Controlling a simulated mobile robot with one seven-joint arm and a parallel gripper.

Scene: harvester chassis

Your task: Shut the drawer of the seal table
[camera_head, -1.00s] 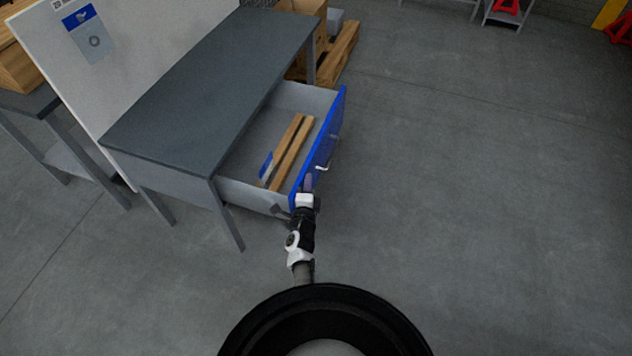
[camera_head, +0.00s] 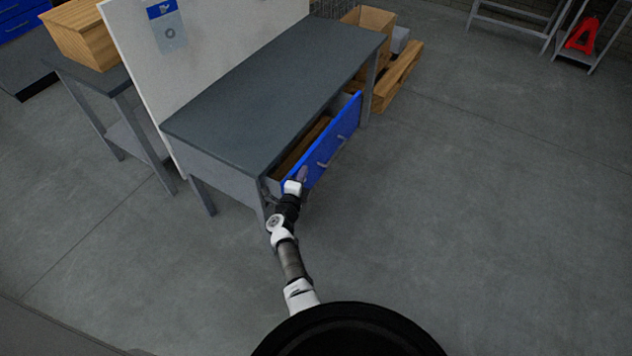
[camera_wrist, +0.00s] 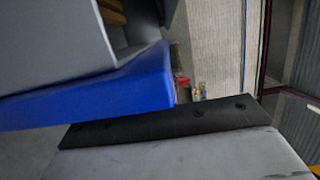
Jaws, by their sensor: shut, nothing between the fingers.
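The seal table (camera_head: 270,85) is a grey workbench with a dark top and a white back panel. Its drawer has a blue front (camera_head: 335,145) with a light bar handle (camera_head: 331,152). The drawer stands partly open, with a narrow gap showing wooden pieces (camera_head: 303,146) inside. My gripper (camera_head: 301,175) is at the near left end of the blue front, on its outer side; whether it touches cannot be told. Its fingers look shut and empty. In the wrist view the blue front (camera_wrist: 105,95) crosses the left, close to the camera, with the grey drawer wall behind it.
A wooden crate (camera_head: 369,22) on a pallet (camera_head: 398,78) stands beyond the table's far end. Another table with a wooden box (camera_head: 92,32) is at the left. A rack with a red object (camera_head: 583,36) is at the far right. Floor right of the drawer is clear.

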